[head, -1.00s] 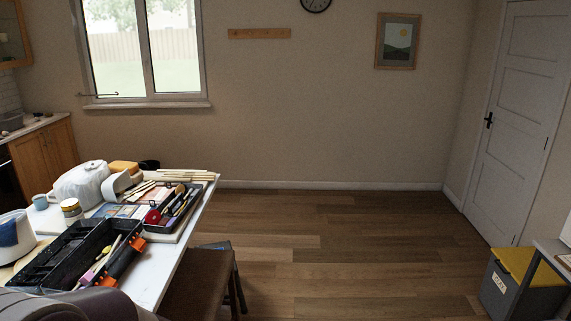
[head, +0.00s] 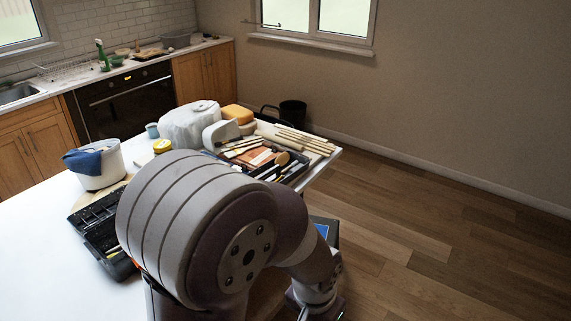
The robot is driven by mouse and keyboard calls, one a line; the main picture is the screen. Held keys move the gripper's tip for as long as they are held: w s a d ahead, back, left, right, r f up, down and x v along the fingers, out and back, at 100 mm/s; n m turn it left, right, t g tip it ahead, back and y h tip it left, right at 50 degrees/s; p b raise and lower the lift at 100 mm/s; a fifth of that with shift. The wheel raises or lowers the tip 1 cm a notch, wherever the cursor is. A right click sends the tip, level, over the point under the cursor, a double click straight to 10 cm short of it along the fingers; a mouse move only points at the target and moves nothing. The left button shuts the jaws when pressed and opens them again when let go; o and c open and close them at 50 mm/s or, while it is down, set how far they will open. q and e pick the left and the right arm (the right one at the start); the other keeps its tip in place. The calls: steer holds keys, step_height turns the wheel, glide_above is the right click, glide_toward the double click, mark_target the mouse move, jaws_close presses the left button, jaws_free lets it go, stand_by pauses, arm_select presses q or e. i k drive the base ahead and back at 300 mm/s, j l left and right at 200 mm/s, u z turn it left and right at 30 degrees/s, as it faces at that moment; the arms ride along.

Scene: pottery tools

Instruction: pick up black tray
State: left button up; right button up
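A black tray (head: 299,177) holding brushes and other tools lies near the right edge of the white table, partly hidden by my arm. A black open toolbox or caddy (head: 92,213) lies on the table at the left, its right part hidden behind my arm. I cannot tell which of the two is the task's tray. A large grey arm link of mine fills the middle foreground and bends down to the right, beside the table. Neither gripper shows.
The white table (head: 42,262) also carries a white bucket with a blue cloth (head: 97,165), a white wrapped bag (head: 188,126), a yellow sponge (head: 237,113) and wooden sticks (head: 305,138). A black bin (head: 293,113) stands behind. The wooden floor (head: 440,230) at right is clear.

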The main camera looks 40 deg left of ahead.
mark_target(277, 169)
steer(key=i+z, duration=0.1)
steer(key=i, duration=1.85)
steer(key=i+u, duration=0.75)
steer(key=i+l+u, duration=0.2)
steer(key=i+u, duration=0.4)
steer(key=u, duration=0.25)
steer(key=i+u, duration=0.15)
steer(key=u, duration=0.3)
steer(key=i+u, duration=0.2)
steer(key=u, duration=0.2)
steer(key=i+l+u, duration=0.15)
steer(key=u, duration=0.3)
